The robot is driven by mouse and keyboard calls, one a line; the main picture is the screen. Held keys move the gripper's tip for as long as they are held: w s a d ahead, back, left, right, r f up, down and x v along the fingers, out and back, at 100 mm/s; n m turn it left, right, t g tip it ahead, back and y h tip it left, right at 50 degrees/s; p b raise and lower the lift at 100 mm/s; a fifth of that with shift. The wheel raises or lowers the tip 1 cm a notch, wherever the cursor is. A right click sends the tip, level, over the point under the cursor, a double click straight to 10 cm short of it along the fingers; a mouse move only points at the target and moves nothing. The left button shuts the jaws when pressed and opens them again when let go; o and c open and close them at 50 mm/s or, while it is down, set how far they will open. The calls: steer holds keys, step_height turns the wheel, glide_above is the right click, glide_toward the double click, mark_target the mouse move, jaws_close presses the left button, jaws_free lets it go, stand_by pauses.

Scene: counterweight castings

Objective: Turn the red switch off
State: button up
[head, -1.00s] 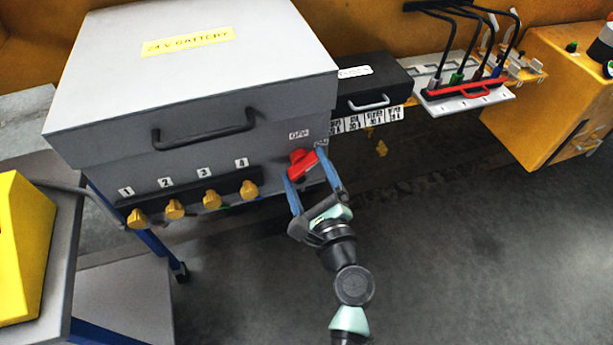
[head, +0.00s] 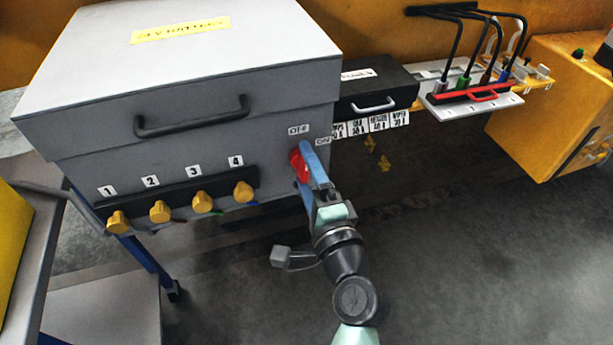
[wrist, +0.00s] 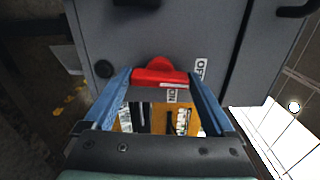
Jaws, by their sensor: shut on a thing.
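The red switch (head: 299,165) is on the front right of the grey battery box, below the OFF label (head: 299,130) and ON label (head: 323,142). My gripper (head: 309,163) is shut on its handle, the blue fingers partly hiding it in the head view. In the wrist view the red switch (wrist: 160,75) sits between the two fingertips of my gripper (wrist: 160,80). There its handle lies across the picture, its right end close to the OFF label (wrist: 200,68). In the head view the handle looks nearly upright, roughly under OFF.
Several yellow knobs (head: 202,202) line the box front to the left. A black handle (head: 192,118) sticks out above them. A black case (head: 375,90) and a rack of cables (head: 470,97) stand to the right. The floor at right is clear.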

steer(key=shift+f+n, duration=0.1)
steer(key=shift+n, duration=0.4)
steer(key=o, duration=1.1)
steer(key=shift+c, duration=0.2)
steer(key=shift+s, duration=0.1)
steer(key=b+v, duration=0.2)
steer(key=v, duration=1.1)
